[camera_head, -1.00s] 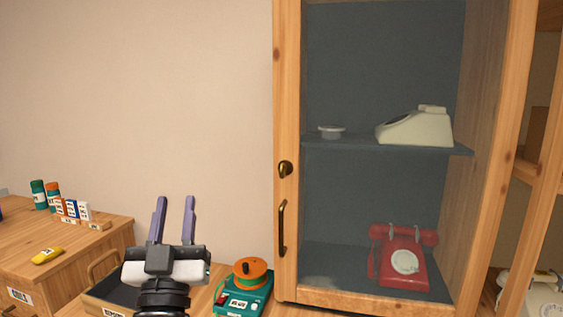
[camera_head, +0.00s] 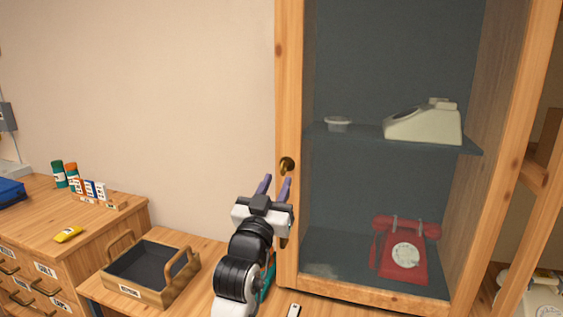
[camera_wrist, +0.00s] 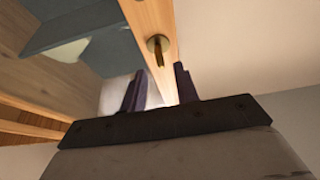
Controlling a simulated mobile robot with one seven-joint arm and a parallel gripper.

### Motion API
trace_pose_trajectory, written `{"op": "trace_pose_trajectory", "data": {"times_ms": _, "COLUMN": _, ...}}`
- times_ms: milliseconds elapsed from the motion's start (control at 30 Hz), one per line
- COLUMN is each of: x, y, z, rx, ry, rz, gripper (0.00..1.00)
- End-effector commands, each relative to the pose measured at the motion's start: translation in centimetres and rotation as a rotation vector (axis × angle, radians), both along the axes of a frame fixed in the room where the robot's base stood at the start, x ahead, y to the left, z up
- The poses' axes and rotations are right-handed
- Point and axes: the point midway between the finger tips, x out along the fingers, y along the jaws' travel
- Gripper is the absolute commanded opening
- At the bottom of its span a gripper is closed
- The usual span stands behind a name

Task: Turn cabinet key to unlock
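The cabinet (camera_head: 289,75) has a wooden frame and a glass door, which looks closed. A brass key in its lock (camera_head: 287,164) sits on the door's left stile. It also shows in the wrist view as a round brass piece with a tab (camera_wrist: 158,48). My gripper (camera_head: 276,184) is just below the key, its two purple fingers pointing up toward it. In the wrist view the fingers (camera_wrist: 158,88) are spread apart with nothing between them, and the key lies beyond their tips. My gripper hides most of the brass door handle below the lock.
Behind the glass are a cream phone (camera_head: 425,124) and a small dish (camera_head: 338,124) on the shelf, and a red phone (camera_head: 404,250) below. A wooden tray (camera_head: 150,272) stands left of my arm. A drawer unit (camera_head: 100,230) is farther left.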

Motion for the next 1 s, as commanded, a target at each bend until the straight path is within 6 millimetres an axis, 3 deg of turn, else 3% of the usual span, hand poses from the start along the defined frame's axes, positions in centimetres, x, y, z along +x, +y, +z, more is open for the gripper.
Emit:
{"op": "trace_pose_trajectory", "data": {"times_ms": 100, "x": 1.9, "y": -0.7, "z": 1.2, "rx": 0.002, "ry": 0.001, "rz": -0.001, "gripper": 0.31}}
{"op": "trace_pose_trajectory", "data": {"times_ms": 300, "x": 3.7, "y": -1.2, "z": 1.8, "rx": 0.001, "ry": 0.000, "rz": 0.000, "gripper": 0.31}}
{"op": "trace_pose_trajectory", "data": {"times_ms": 667, "x": 4.1, "y": -1.3, "z": 1.8, "rx": 0.000, "ry": -0.001, "rz": 0.001, "gripper": 0.31}}
{"op": "trace_pose_trajectory", "data": {"times_ms": 900, "x": 4.1, "y": -1.3, "z": 1.8, "rx": 0.000, "ry": -0.001, "rz": 0.001, "gripper": 0.00}}
{"op": "trace_pose_trajectory", "data": {"times_ms": 1000, "x": 4.1, "y": -1.3, "z": 1.8, "rx": 0.000, "ry": -0.001, "rz": 0.001, "gripper": 0.00}}
